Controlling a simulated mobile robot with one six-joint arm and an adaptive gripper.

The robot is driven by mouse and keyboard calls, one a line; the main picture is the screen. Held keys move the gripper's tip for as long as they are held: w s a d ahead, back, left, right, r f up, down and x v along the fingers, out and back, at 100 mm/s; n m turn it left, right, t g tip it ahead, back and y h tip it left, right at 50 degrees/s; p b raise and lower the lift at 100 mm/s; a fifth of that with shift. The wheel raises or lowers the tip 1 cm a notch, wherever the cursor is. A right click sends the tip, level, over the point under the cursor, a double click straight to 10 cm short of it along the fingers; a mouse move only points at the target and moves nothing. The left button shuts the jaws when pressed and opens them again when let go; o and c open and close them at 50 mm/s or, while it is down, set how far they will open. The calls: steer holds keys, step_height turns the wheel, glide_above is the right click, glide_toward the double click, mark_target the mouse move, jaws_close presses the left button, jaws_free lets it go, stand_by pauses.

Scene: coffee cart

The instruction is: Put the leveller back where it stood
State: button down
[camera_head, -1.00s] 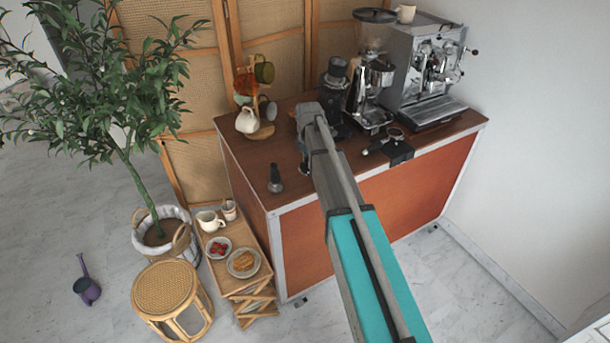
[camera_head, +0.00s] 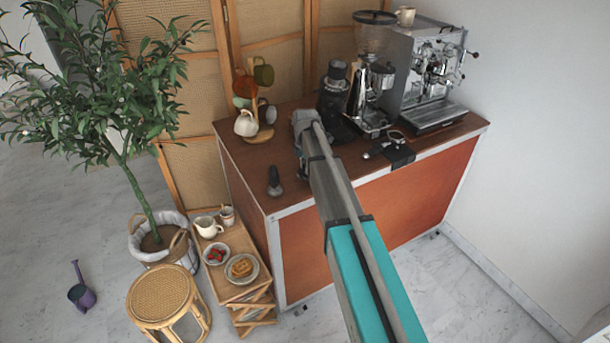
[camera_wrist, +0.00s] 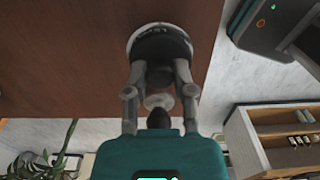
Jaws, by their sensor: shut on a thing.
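The leveller (camera_wrist: 160,42) is a dark round body with a bright metal ring, at the top middle of the wrist view. My gripper (camera_wrist: 160,76) is shut on it, one grey finger on each side. In the head view my gripper (camera_head: 304,121) is over the left half of the brown counter top (camera_head: 238,152), and the arm hides the leveller. I cannot tell whether the leveller touches the counter.
A dark-handled tamper (camera_head: 274,182) is on the counter left of my gripper. A mug tree (camera_head: 262,131) stands at the back left. The grinder (camera_head: 371,85), portafilter (camera_head: 395,137) and espresso machine (camera_head: 425,75) are to the right.

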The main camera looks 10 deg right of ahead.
steer(key=shift+f+b, duration=1.05)
steer(key=shift+f, duration=0.3)
steer(key=shift+f, duration=0.15)
steer(key=shift+c, duration=2.2)
jaws_free()
steer(key=shift+r, duration=0.2)
step_height(320, 180, up, 12)
steer(key=p, duration=1.2)
steer(key=shift+s, duration=0.15)
